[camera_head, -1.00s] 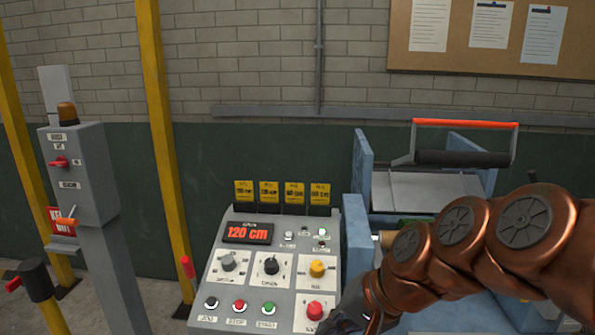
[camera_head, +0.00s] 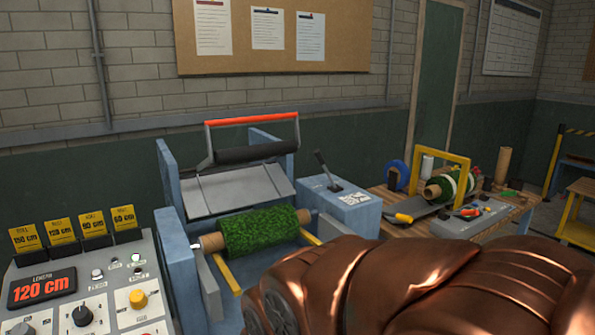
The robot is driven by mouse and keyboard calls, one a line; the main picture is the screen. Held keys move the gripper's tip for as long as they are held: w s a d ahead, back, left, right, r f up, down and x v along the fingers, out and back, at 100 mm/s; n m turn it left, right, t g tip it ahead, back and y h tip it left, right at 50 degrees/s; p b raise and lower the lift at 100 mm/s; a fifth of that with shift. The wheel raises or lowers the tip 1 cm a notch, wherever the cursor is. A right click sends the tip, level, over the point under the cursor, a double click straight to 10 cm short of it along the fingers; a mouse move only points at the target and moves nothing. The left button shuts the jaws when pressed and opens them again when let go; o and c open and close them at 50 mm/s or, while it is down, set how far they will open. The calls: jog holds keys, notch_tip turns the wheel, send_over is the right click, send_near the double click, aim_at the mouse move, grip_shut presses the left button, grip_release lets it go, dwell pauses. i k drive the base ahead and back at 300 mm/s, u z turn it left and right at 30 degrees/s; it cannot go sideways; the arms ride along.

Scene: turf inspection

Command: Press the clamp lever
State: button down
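A dark lever (camera_head: 324,170) stands up, tilted to the left, on top of a blue box (camera_head: 345,205) with a white label too small to read. The box is at the right side of a blue machine (camera_head: 176,262). A hinged frame with a red-orange bar (camera_head: 252,118) and a black roller (camera_head: 256,152) is raised above the machine. Which of these is the clamp lever is not marked legibly. My copper arm covers the lower right and middle front. My gripper is out of view, so its state does not show.
A green turf roll (camera_head: 258,232) lies in the machine. A control panel (camera_head: 112,290) reading 120 cm is at lower left, with yellow tags above it. A wooden bench (camera_head: 400,232) with tools and another turf roll stands right of the blue box.

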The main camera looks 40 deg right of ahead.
aim_at(317, 154)
jog(key=z, duration=0.45)
jog(key=i, duration=1)
jog(key=u, duration=0.3)
